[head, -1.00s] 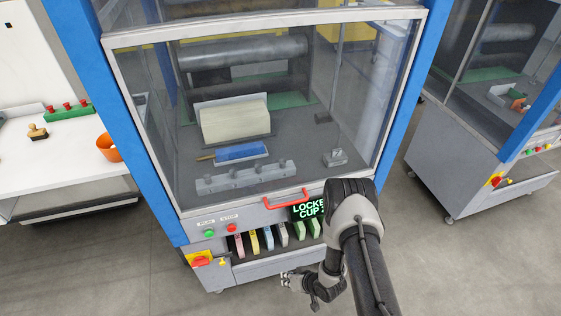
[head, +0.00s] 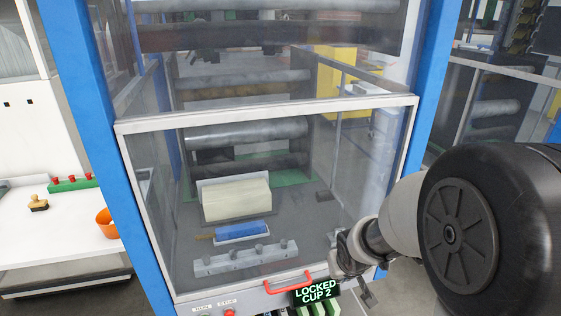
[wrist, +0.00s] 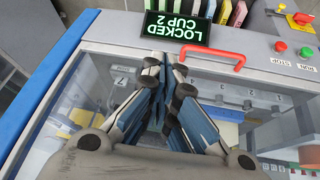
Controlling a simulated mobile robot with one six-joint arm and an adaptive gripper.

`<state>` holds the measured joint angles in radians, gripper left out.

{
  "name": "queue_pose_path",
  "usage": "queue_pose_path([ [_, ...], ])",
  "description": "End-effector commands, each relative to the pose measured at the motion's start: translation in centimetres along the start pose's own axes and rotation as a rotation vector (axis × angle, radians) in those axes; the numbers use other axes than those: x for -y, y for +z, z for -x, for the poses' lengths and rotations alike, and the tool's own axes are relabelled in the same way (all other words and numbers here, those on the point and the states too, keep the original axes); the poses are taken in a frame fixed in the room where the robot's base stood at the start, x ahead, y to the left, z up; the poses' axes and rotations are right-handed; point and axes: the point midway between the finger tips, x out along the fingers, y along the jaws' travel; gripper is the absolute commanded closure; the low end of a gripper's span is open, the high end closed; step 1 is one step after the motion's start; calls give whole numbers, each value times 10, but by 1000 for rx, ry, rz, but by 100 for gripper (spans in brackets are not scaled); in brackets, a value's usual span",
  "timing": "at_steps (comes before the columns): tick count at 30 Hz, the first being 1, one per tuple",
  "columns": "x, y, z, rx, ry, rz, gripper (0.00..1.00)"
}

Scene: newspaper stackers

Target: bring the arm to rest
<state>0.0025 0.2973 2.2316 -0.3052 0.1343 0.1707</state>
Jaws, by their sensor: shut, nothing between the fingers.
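My gripper (wrist: 166,70) is shut and empty in the wrist view, with its fingertips close together in front of the machine's clear guard door (wrist: 110,75). In the head view my arm is raised at the right, its large dark joint near the camera, and its wrist end is by the door's lower right corner. The fingertips cannot be made out there. The door, closed across the machine front, also shows in the head view (head: 160,190).
The red door handle (head: 288,283) and the lit "LOCKED CUP 2" sign (head: 316,291) are close to my wrist. A white side table (head: 70,245) with an orange cup (head: 104,222) stands left.

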Motion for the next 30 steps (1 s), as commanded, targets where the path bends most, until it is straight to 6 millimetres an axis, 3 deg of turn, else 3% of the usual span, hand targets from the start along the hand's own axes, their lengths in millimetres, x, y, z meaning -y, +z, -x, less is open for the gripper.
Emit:
queue_pose_path([
  [1,-4,0,30,-6,14,-14,100],
  [6,-11,22,109,13,37,-55,100],
  [12,-6,71,188,37,27,-100,100],
  [15,1,99,219,47,9,-115,100],
  [22,16,148,255,68,-34,-129,100],
  [30,20,159,262,75,-45,-129,100],
])
